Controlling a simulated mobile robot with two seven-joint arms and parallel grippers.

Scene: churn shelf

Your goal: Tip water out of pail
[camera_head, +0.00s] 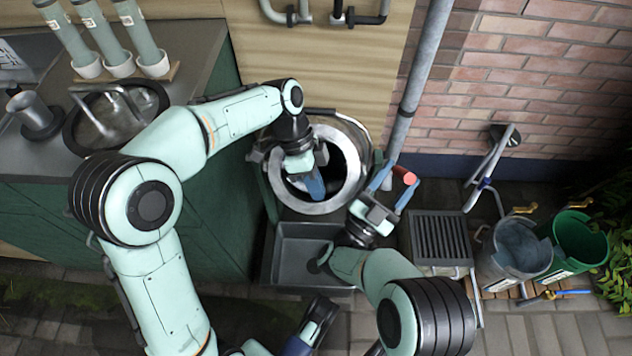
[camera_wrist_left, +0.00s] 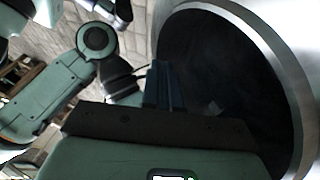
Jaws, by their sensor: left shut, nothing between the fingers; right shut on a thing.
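Two pails stand at the right in the head view: a grey metal one (camera_head: 497,268) with a blue-grey interior and a green one (camera_head: 588,262). I cannot tell whether either holds water. A large metal vessel (camera_head: 352,140) has a round, dark mouth. My left gripper (camera_head: 318,188) is shut and empty at this mouth; its blue fingers also show against the dark opening in the left wrist view (camera_wrist_left: 163,88). My right gripper (camera_head: 396,188) is shut on a red cylindrical piece (camera_head: 404,175), right of the vessel. What the piece joins to is unclear.
A dark tray (camera_head: 285,268) lies below the vessel, with a slatted grate (camera_head: 437,240) to its right. A grey pipe (camera_head: 417,85) runs down the wall. A green cabinet with a sink (camera_head: 115,115) stands left.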

